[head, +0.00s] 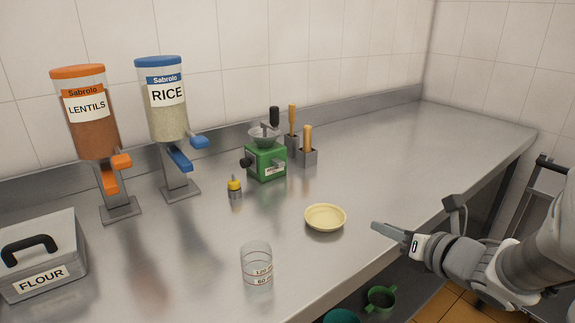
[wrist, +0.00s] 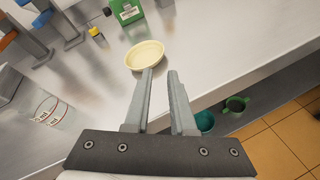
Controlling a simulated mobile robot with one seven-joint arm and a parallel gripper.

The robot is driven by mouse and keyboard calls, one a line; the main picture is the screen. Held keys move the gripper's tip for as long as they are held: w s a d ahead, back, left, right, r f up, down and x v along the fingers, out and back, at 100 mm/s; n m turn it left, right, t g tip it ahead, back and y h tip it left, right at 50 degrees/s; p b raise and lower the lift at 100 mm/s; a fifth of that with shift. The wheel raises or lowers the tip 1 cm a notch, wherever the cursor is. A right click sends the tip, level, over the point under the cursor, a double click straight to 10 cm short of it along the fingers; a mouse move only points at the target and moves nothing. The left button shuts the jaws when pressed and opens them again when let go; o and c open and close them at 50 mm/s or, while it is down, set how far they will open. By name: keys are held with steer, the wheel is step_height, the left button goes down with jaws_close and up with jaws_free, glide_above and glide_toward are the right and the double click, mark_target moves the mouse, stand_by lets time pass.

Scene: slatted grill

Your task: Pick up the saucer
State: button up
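The saucer (head: 325,218) is a small, shallow, pale yellow dish on the steel counter, right of the measuring cup and near the front edge. It also shows in the wrist view (wrist: 145,56), just beyond my fingertips and a little left of them. My gripper (head: 376,228) is to the right of the saucer in the head view, near the counter's front edge. In the wrist view my gripper (wrist: 161,73) has its two fingers apart with nothing between them. The saucer appears empty and is fully visible in both views.
A clear measuring cup (head: 257,264) stands left of the saucer. Behind are a green grinder (head: 266,161), a small yellow-capped bottle (head: 235,188), and lentil (head: 86,125) and rice (head: 163,110) dispensers. A flour box (head: 45,255) is far left. The right counter is clear.

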steer(key=f, duration=0.1)
steer(key=b, duration=0.2)
glide_toward(325, 219)
steer(key=w+d, duration=0.2)
steer(key=d, duration=0.1)
steer(key=shift+w+f, duration=0.1)
steer(key=shift+w, duration=0.3)
steer(key=shift+r+b+x, duration=0.15)
steer(key=shift+x, duration=1.35)
steer(key=shift+r+b+x, duration=0.15)
steer(key=shift+x, duration=1.35)
steer(key=shift+w+d, duration=0.15)
steer(key=shift+c, duration=0.2)
jaws_close()
